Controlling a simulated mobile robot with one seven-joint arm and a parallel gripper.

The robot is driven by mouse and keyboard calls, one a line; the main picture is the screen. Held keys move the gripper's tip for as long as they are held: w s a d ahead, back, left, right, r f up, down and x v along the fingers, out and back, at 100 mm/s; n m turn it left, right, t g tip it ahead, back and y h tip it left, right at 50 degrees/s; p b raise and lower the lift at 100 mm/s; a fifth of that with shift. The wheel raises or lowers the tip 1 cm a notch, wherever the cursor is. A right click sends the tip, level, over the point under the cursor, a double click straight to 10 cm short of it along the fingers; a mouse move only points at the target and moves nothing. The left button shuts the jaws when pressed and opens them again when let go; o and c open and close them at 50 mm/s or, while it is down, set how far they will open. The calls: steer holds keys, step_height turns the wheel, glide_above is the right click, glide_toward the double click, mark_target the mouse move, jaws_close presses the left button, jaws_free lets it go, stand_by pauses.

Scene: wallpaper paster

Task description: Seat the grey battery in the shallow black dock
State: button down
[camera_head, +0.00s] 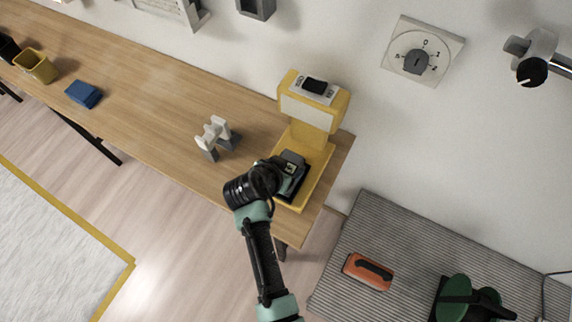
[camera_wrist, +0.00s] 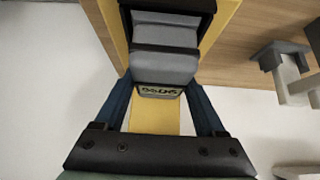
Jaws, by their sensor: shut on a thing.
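In the wrist view my gripper (camera_wrist: 160,93) is shut on the grey battery (camera_wrist: 165,65), one dark blue finger on each side of its labelled end. The black dock (camera_wrist: 122,22) frames the grey surfaces at the top of that view. In the head view my gripper (camera_head: 276,172) is at the battery (camera_head: 290,166), over the black dock (camera_head: 301,184) on the yellow stand's base (camera_head: 318,170). My gripper partly hides the battery and dock there. I cannot tell whether the battery lies fully flat in the dock.
The yellow stand's upright (camera_head: 310,108) with a black switch (camera_head: 315,87) rises behind the dock. A grey-and-white bracket (camera_head: 216,136) stands to the left on the wooden table (camera_head: 160,100). A blue block (camera_head: 83,94) and yellow cup (camera_head: 35,66) are farther left.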

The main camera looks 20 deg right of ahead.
steer(key=shift+f+b, duration=0.55)
steer(key=shift+f, duration=0.1)
steer(key=shift+c, duration=1.2)
jaws_free()
steer(key=shift+o, duration=1.2)
steer(key=v, duration=1.3)
